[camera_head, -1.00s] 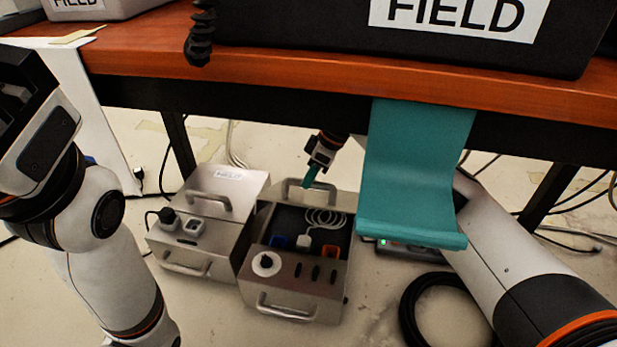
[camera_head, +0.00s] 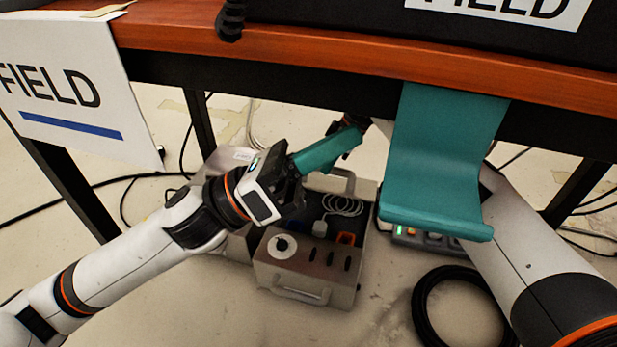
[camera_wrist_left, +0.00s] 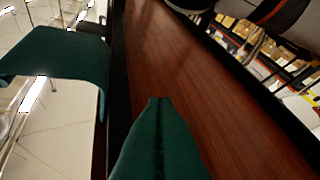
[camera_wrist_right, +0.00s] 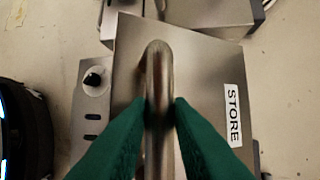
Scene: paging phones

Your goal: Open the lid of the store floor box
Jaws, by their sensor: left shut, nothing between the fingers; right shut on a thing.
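The store floor box (camera_head: 298,275) is on the floor, its compartment open to view with a coiled cable and small blue and orange items inside. In the right wrist view its lid (camera_wrist_right: 206,90), labelled STORE, fills the middle, with the box's knob panel (camera_wrist_right: 92,104) beside it. My right gripper (camera_wrist_right: 158,108) is shut on the lid's metal handle (camera_wrist_right: 158,62). The lid's exact tilt is unclear. My left gripper (camera_head: 352,134) is shut and empty, above the rear of the box; its teal fingers (camera_wrist_left: 160,140) show in the left wrist view. It mostly hides the right gripper in the head view.
The wooden table (camera_head: 290,45) overhangs the back of the box. A teal sheet (camera_head: 440,160) hangs from its edge. A second metal box (camera_head: 232,158) stands to the left, mostly behind my left arm. A black cable coil (camera_head: 425,310) lies at the right.

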